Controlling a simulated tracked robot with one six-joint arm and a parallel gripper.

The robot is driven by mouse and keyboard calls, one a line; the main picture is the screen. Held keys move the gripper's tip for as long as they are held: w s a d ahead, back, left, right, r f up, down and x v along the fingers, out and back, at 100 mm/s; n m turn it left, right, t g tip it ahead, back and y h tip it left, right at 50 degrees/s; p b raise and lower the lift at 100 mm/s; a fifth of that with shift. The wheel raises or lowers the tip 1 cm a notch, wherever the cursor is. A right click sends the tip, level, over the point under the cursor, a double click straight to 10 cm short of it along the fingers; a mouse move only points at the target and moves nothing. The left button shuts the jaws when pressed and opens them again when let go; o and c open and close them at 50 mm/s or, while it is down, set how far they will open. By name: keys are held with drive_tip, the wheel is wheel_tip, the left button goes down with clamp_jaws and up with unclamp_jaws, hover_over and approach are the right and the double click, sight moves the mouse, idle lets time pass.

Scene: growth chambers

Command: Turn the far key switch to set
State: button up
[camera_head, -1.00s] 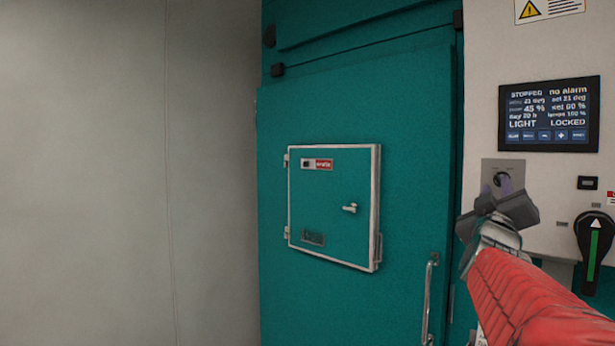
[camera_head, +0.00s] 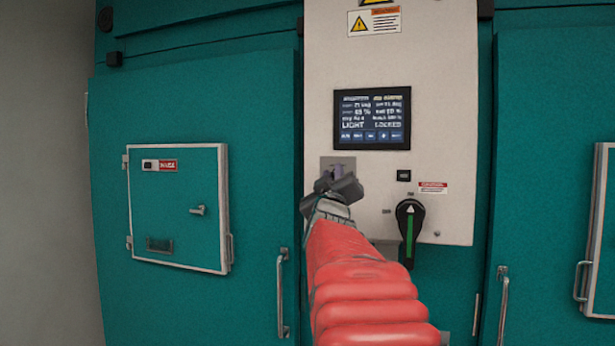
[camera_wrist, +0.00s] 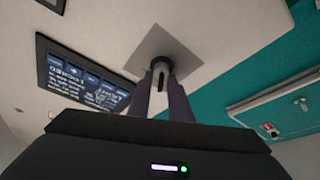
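A key switch sits on a square grey plate (camera_head: 328,163) below the display of the pale control panel. In the head view my gripper (camera_head: 338,178) is in front of the plate and hides most of the switch. In the wrist view the dark round switch (camera_wrist: 177,68) shows on its plate (camera_wrist: 152,48). The two purple-grey fingers of my gripper (camera_wrist: 162,80) stand on either side of the switch's key part, with a narrow gap between them. I cannot tell whether they touch it. No other key switch is in view.
The display (camera_head: 372,118) reads LIGHT and LOCKED. A black rotary handle with a green stripe (camera_head: 410,225) is right of my arm. A small hatch (camera_head: 178,205) is on the teal door at left. Door handles (camera_head: 282,290) stick out on both sides.

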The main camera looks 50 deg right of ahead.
clamp_jaws()
drive_tip(key=shift+a, duration=0.15)
